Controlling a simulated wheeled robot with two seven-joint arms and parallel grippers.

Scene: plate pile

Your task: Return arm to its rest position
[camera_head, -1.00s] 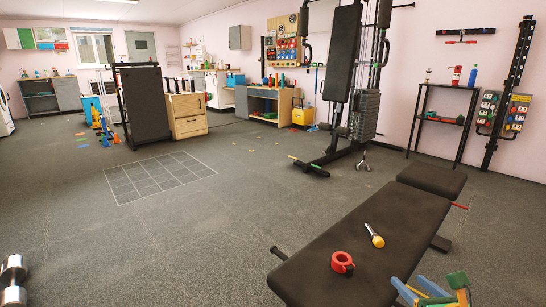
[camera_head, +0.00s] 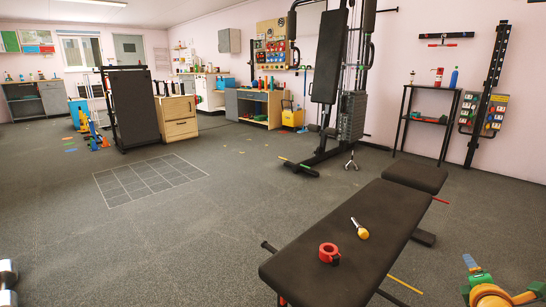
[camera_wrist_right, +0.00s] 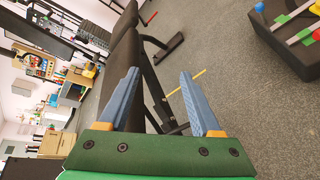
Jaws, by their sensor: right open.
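My right gripper (camera_head: 472,264) shows at the lower right of the head view, off to the right of the black bench, with its blue fingers partly seen. In the right wrist view the two blue fingers of my right gripper (camera_wrist_right: 158,76) stand apart with nothing between them. My left gripper is out of view. A red tape roll (camera_head: 329,254) and a yellow-handled tool (camera_head: 360,229) lie on the black bench (camera_head: 345,205). The bench (camera_wrist_right: 118,58) also shows beyond the fingers in the wrist view.
A thin yellow bar (camera_head: 406,285) lies beside the bench. A weight machine (camera_head: 330,85) and a black shelf (camera_head: 428,119) stand behind. A dark block (camera_wrist_right: 290,45) with colored items is at the wrist view's upper right. Open floor (camera_head: 215,225) lies left of the bench.

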